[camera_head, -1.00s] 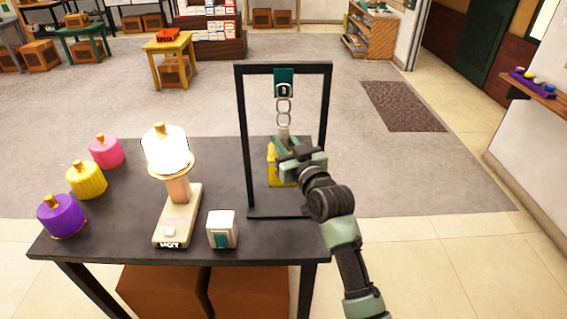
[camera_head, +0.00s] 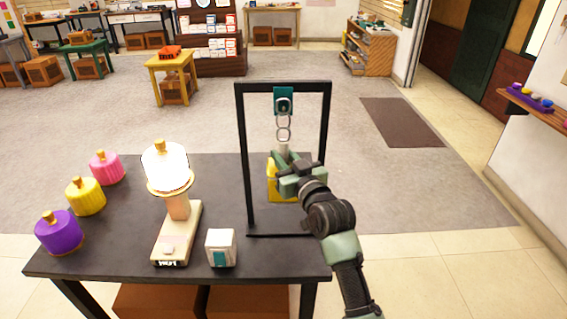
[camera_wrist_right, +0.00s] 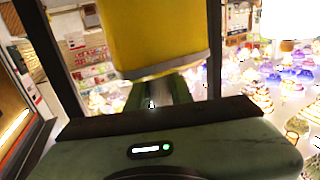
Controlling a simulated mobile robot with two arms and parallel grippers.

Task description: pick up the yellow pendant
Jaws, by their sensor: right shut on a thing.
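The yellow pendant (camera_head: 272,188) hangs inside a black upright frame (camera_head: 241,150), below a chain of metal links (camera_head: 284,128) on a teal mount (camera_head: 283,100). My right gripper (camera_head: 288,167) is shut on the pendant at its upper part, and hides much of it in the head view. In the right wrist view the pendant (camera_wrist_right: 155,35) fills the upper middle, just beyond the green fingers (camera_wrist_right: 158,92). My left gripper is not in view.
The dark table (camera_head: 125,230) also bears a lit lamp (camera_head: 177,205), a small white box (camera_head: 221,248), and purple (camera_head: 58,234), yellow (camera_head: 86,198) and pink (camera_head: 106,168) shades. The carpet beyond is mostly clear.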

